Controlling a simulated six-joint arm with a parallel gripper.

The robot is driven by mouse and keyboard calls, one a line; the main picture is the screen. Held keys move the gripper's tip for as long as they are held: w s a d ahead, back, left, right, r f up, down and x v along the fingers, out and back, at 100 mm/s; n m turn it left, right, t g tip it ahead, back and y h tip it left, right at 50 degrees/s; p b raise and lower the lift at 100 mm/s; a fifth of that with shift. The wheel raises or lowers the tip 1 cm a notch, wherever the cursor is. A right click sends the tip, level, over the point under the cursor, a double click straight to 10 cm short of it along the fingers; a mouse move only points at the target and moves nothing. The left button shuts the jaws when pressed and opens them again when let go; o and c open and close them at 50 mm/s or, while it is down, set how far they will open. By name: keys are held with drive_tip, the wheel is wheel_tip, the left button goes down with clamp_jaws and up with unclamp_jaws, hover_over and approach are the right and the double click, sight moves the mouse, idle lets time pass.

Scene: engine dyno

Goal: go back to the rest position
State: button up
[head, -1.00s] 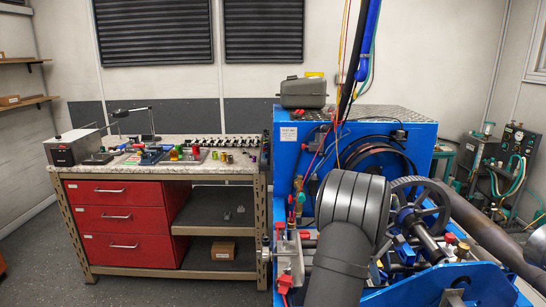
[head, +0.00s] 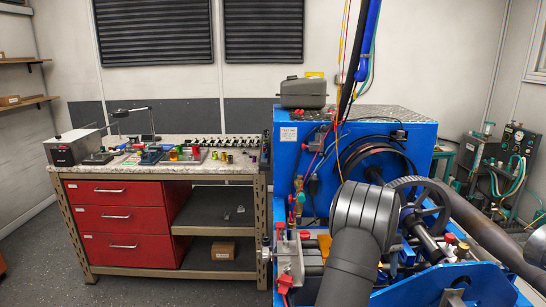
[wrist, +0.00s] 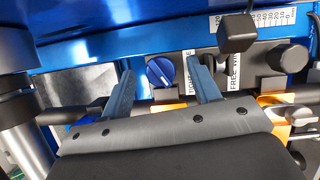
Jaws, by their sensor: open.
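My gripper (wrist: 158,68) is open in the wrist view, its two blue-grey fingers spread apart. A blue round knob with a white pointer line (wrist: 160,71) shows between the fingertips. I see no contact between the fingers and the knob, but their depth apart is hard to tell. In the head view my dark grey arm reaches over the blue dyno rig (head: 288,170), and my gripper is hidden behind it. No marker of a rest position shows.
Close by in the wrist view are a dark square block (wrist: 237,32), a black knob (wrist: 287,56) and orange parts (wrist: 272,99). In the head view a black handwheel (head: 420,205) and hanging cables (head: 365,45) are near my arm. A workbench (head: 150,170) stands left.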

drive_tip(key=m+y, duration=0.1)
drive_tip(key=m, duration=0.3)
drive_tip(key=shift+d+m+y, duration=0.15)
drive_tip(key=shift+m+y, duration=0.25)
